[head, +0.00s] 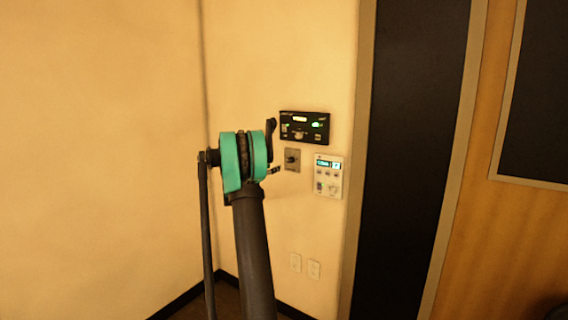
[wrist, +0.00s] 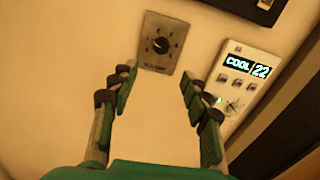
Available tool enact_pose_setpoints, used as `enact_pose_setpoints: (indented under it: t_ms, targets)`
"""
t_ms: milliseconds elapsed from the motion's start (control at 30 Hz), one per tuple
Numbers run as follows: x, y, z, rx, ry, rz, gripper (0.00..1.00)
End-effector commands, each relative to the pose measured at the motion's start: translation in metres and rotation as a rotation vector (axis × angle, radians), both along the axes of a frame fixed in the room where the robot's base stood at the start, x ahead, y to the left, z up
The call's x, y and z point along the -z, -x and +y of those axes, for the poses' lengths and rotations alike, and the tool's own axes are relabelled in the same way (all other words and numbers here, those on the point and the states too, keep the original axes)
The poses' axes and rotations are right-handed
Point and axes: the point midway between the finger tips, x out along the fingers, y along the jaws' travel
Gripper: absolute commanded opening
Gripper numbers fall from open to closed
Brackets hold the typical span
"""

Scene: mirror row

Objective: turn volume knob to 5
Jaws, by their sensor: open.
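The volume knob (wrist: 161,45) is a small dark dial on a grey square wall plate (wrist: 152,62), with marks around it. In the wrist view it is at the top centre, beyond my fingertips. My gripper (wrist: 156,88) is open and empty, its two green-and-black fingers apart below the plate in the picture and not touching the knob. In the head view the knob (head: 291,158) shows small on its plate, just right of my arm's end. The numbers around the dial are too small to read.
A thermostat panel (wrist: 240,80) reading COOL 22 is right of the plate, close to my right finger in the picture. A black panel with green lights (head: 305,126) is above. A dark door panel (head: 410,150) is to the right.

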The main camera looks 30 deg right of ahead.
Motion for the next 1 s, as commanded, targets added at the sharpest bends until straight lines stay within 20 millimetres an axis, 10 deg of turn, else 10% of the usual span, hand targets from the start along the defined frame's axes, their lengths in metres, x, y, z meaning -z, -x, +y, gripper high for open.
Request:
enact_pose_setpoints:
  t_ms: [600, 1000]
  targets:
    - [0.000, -0.043, -0.107, 0.002, -0.002, -0.002, 0.47]
    - [0.000, -0.051, -0.124, 0.000, -0.002, -0.001, 0.47]
